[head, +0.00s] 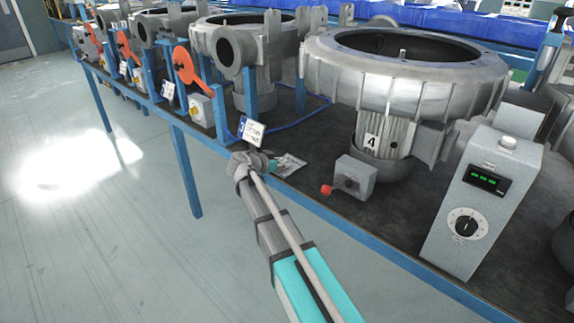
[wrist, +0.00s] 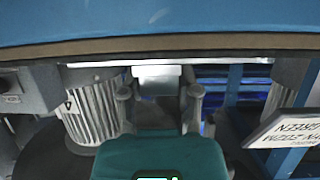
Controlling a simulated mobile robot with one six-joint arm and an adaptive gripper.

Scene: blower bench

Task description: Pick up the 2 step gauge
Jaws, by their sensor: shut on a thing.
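My gripper (wrist: 160,92) is shut on a pale grey, plate-like piece, taken as the step gauge (wrist: 157,76), which shows between its two fingers in the wrist view. No marking on the piece can be read, and its lower part is dark and hard to make out. In the head view my gripper (head: 284,166) is small, at the bench's front edge, just right of the white sign. The held piece cannot be told apart clearly from the fingers there.
A large blower marked 4 (head: 372,141) stands behind. A grey switch box with a red knob (head: 350,180) and a control box with a green display (head: 472,200) are to the right. A white sign (head: 252,131) stands close by. Open floor (head: 110,240) lies left.

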